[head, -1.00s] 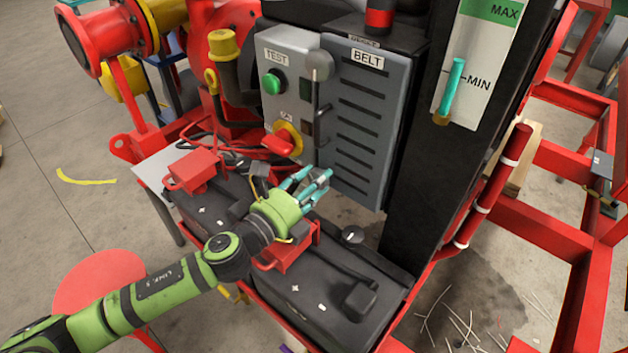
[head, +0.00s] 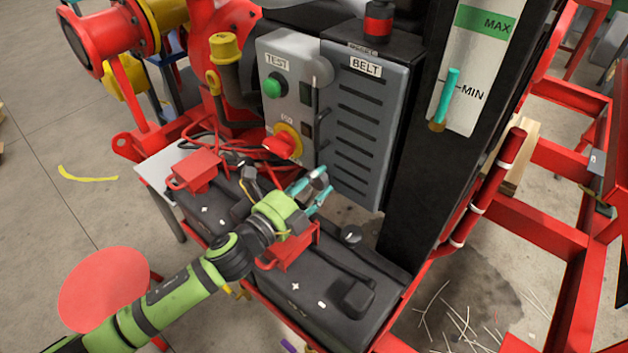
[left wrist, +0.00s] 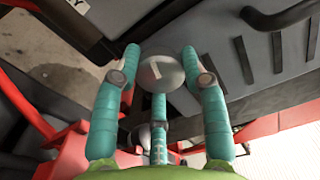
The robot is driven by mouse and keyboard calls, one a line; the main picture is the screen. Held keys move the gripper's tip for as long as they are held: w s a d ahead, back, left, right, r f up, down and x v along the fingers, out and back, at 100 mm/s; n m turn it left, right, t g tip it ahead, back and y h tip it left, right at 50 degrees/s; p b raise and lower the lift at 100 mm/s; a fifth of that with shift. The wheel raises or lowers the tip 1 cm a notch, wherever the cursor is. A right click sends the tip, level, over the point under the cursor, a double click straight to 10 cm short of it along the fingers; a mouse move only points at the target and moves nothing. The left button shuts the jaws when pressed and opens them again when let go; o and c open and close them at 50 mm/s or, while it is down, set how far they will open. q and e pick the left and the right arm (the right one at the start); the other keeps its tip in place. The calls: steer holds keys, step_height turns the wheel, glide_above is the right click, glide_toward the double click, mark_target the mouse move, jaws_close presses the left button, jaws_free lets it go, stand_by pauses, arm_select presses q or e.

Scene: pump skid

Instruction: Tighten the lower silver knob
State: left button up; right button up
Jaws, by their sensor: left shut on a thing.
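The lower silver knob (left wrist: 161,75) is round, with a pale mark on its face. In the left wrist view it sits between the teal fingers of my left gripper (left wrist: 160,82), which is shut on it. In the head view my left gripper (head: 321,183) is at the bottom of the grey BELT cover (head: 364,130), and its fingers mostly hide the lower knob. The upper silver knob (head: 319,70) is at the cover's upper left edge, with a dark handle below it. My right gripper is not in view.
Left of the cover is a grey panel with a green button (head: 273,87) and a red rotary switch (head: 281,143) on yellow. Black batteries (head: 315,290) with red terminal covers lie below my wrist. A black column (head: 425,190) stands to the right.

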arm_select(q)
steer(key=shift+w+a+r, duration=0.1)
steer(key=shift+w+r, duration=0.05)
steer(key=shift+r, duration=0.05)
steer(key=o, duration=1.1)
steer(key=shift+o, duration=0.3)
steer(key=shift+f, duration=0.1)
steer(key=v, duration=1.2)
